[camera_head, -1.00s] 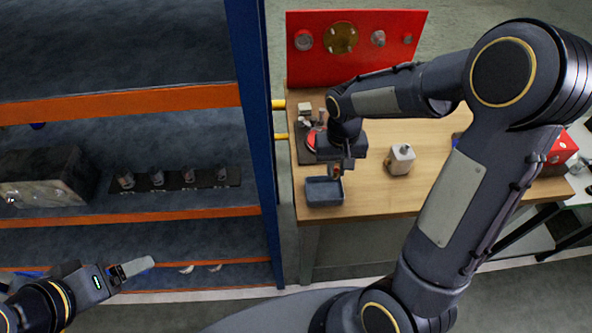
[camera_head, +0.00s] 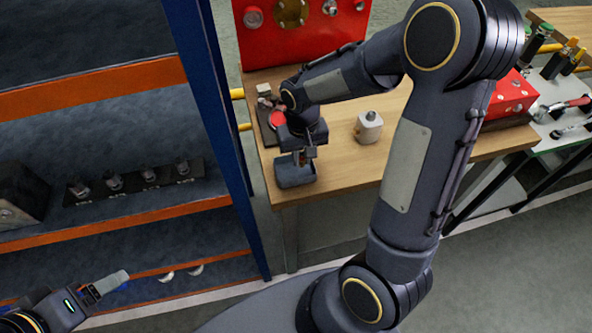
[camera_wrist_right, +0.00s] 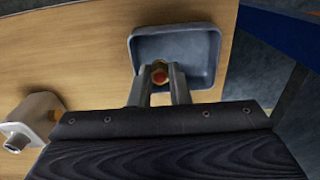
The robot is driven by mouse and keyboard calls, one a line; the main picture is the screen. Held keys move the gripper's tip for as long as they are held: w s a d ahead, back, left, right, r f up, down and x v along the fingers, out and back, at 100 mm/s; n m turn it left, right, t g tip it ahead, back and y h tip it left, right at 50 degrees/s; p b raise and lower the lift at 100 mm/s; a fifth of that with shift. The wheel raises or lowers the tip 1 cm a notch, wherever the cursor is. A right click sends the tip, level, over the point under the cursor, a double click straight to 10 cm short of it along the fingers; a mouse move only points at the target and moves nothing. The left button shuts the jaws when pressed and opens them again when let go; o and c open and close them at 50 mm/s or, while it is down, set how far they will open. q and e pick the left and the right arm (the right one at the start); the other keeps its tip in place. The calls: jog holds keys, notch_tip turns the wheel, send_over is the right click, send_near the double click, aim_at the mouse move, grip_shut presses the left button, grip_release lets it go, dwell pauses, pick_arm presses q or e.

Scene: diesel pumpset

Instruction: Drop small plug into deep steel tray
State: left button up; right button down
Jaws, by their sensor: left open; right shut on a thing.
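The deep steel tray (camera_head: 296,181) is a blue-grey open box near the front left corner of the wooden table; it also shows in the right wrist view (camera_wrist_right: 205,45). My right gripper (camera_head: 303,158) is over the tray, its fingers pointing down. In the right wrist view the right gripper (camera_wrist_right: 161,78) is shut on the small plug (camera_wrist_right: 159,73), a brassy piece with a red centre, seen against the tray's inside. The plug's height above the tray floor is unclear. My left gripper (camera_head: 108,284) is open at the lower left, before the shelf and away from the table.
A whitish metal part with a knob (camera_head: 368,127) stands on the table right of the tray. A red panel (camera_head: 290,28) stands behind. A blue rack post (camera_head: 215,130) rises close left of the table. A red box (camera_head: 508,98) sits farther right.

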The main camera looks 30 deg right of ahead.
jog(key=c, duration=1.3)
grip_release()
notch_tip(320, 180, up, 8)
jog(key=shift+f, duration=0.25)
jog(key=shift+r, duration=0.2)
jog(key=shift+s+r, duration=0.1)
jog(key=shift+s, duration=0.05)
jog(key=s+a+r+t+y, duration=0.1)
jog(key=s+t, duration=0.1)
jog(key=s, duration=0.3)
jog(key=s+a+r+t+y, duration=0.1)
jog(key=s+r, duration=0.1)
jog(key=s, duration=0.4)
jog(key=s+a+r+n+t+y, duration=0.1)
jog(key=s+a+t, duration=0.1)
jog(key=s, duration=0.3)
jog(key=shift+s+r+t+y, duration=0.3)
jog(key=shift+r+y, duration=0.05)
jog(key=shift+y, duration=0.05)
